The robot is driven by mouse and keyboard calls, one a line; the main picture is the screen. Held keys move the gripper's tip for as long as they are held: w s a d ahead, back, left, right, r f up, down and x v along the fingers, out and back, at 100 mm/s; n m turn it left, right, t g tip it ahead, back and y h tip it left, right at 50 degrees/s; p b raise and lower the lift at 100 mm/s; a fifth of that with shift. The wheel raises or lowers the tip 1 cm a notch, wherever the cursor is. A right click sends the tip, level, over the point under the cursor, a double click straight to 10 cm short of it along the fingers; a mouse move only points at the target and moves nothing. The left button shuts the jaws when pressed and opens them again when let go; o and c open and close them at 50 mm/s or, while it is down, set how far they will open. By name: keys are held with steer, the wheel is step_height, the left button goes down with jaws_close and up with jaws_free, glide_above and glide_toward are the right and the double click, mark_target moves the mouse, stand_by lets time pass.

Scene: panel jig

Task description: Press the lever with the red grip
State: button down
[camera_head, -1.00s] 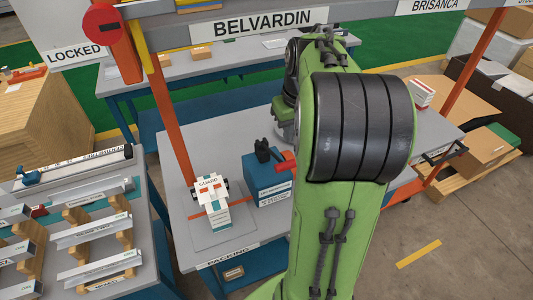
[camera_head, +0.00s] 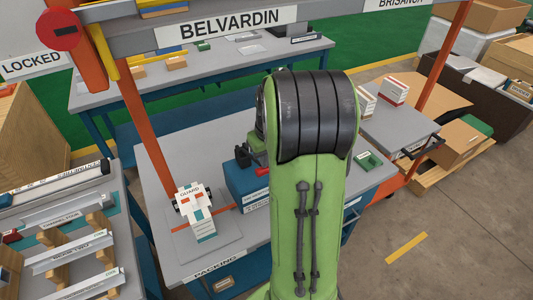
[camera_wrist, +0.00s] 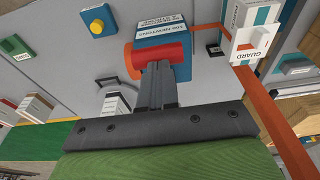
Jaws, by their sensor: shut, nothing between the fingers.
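The red grip (camera_wrist: 158,58) of the lever lies across the front of a blue box (camera_wrist: 163,34) in the wrist view. In the head view the blue box (camera_head: 240,186) stands on the grey table, and the red grip (camera_head: 262,171) shows at its right, beside my arm. My gripper (camera_wrist: 158,68) is shut and empty. Its fingertips overlap the lower edge of the red grip in the wrist view; I cannot tell whether they touch it.
A white block marked GUARD (camera_head: 195,208) stands left of the blue box. An orange post (camera_head: 157,155) rises at the table's left. A yellow button (camera_wrist: 96,25) on a blue base and several small boxes are on the table. An overhead beam carries the BELVARDIN sign (camera_head: 239,24).

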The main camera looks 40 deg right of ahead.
steer(key=s+a+f+t+h+b, duration=0.1)
steer(key=s+f+t+b, duration=0.3)
steer(key=f+b, duration=0.7)
steer(key=t+b, duration=0.1)
steer(key=b, duration=0.9)
steer(key=shift+f, duration=0.2)
steer(key=shift+a+f, duration=0.15)
